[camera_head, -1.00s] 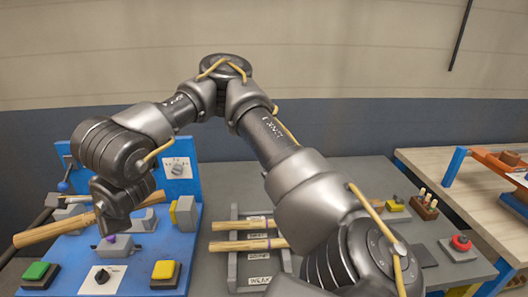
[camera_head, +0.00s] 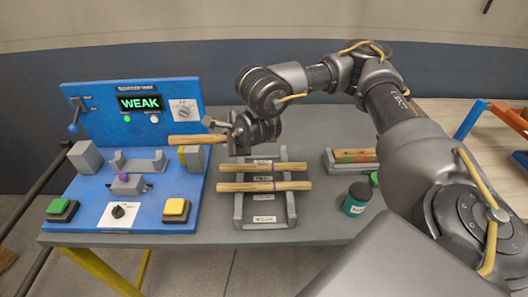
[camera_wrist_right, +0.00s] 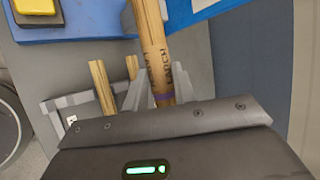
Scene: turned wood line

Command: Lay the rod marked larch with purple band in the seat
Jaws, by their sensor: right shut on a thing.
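My right gripper (camera_head: 228,137) is shut on a pale wooden rod (camera_head: 190,140). In the right wrist view the held rod (camera_wrist_right: 152,45) reads LARCH and has a purple band (camera_wrist_right: 164,98) close to the fingers. The rod points left over the right side of the blue station (camera_head: 95,205), held above it. A grey cradle with two raised ends, seemingly the seat (camera_head: 137,165), stands empty on the station, left of and below the rod. My left gripper is not in view.
A grey rack (camera_head: 240,212) right of the station holds two similar rods (camera_head: 290,185). The station's display (camera_head: 141,103) reads WEAK. A yellow button (camera_head: 176,208) and green button (camera_head: 60,208) stand at its front. A dark jar (camera_head: 356,200) and a tray (camera_head: 332,162) stand further right.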

